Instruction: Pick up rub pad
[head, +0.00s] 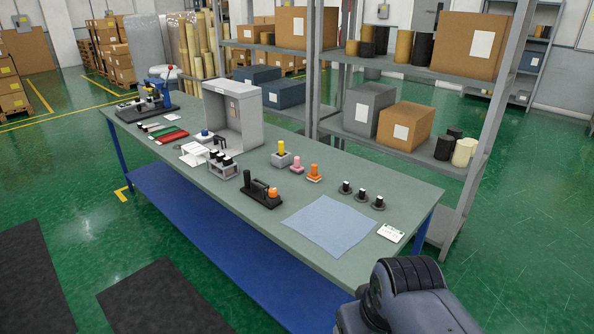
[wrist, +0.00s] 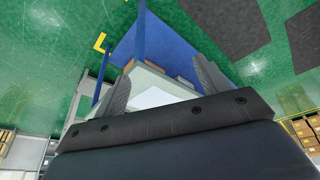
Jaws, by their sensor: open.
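No item on the grey-green bench (head: 235,225) is clearly recognisable as the rub pad. A black block with a handle and an orange knob (head: 262,193) lies mid-bench. A flat light blue cloth (head: 330,225) lies near the right end. My gripper (wrist: 163,85) is open in the wrist view, its two fingers apart with nothing held between them. Beyond the fingers the bench corner and blue lower shelf show. In the head view only part of my arm shows at bottom right, off the bench's near right corner; the fingertips are out of sight there.
Three black knobs (head: 361,196), a white card (head: 391,233), pink and orange pieces (head: 314,173) and a small rack (head: 222,172) stand around. A grey open box (head: 246,118) stands further left. Loaded shelving (head: 420,155) rises behind. Floor in front has dark mats (head: 157,296).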

